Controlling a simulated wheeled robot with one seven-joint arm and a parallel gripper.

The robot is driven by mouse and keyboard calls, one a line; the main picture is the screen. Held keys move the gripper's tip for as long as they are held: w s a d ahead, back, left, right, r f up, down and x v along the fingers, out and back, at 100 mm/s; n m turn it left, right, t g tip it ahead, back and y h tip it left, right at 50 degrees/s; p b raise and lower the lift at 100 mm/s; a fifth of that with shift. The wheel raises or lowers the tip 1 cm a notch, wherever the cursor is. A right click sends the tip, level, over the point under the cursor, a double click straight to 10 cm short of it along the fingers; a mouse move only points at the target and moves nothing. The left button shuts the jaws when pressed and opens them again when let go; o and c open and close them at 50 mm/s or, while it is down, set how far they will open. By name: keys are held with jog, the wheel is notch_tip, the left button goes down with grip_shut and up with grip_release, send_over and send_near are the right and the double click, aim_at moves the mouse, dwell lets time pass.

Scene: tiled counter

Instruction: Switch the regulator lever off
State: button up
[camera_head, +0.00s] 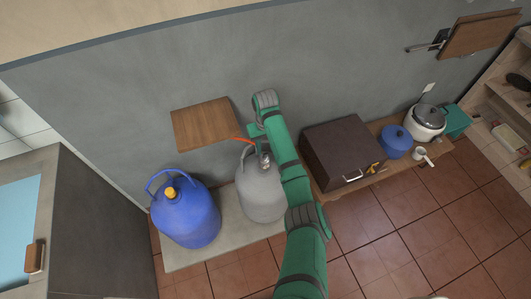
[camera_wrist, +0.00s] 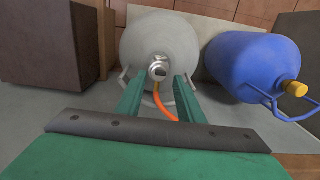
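The grey gas cylinder (camera_head: 259,198) stands on a low slab, with its grey metal regulator (camera_wrist: 159,69) on top. An orange hose (camera_wrist: 161,107) runs from the regulator toward my gripper; part of it also shows in the head view (camera_head: 242,139). My gripper (camera_wrist: 158,80) is open and empty. Its two green fingers point at the cylinder top, one on each side of the regulator in the wrist view, with gaps on both sides. I cannot make out the lever or its position. In the head view my arm partly hides the cylinder's right side.
A blue cylinder (camera_head: 187,217) with a yellow cap stands left of the grey one. A wooden board (camera_head: 203,124) sits at the wall above them. A dark brown box (camera_head: 342,152), blue pot (camera_head: 396,142) and cooker (camera_head: 427,122) stand to the right. Tiled floor in front is clear.

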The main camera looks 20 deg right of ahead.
aim_at(265, 155)
notch_tip(265, 155, down, 4)
jog(key=shift+f, duration=0.1)
jog(key=shift+a+f, duration=0.1)
jog(key=shift+f, duration=0.1)
grip_shut()
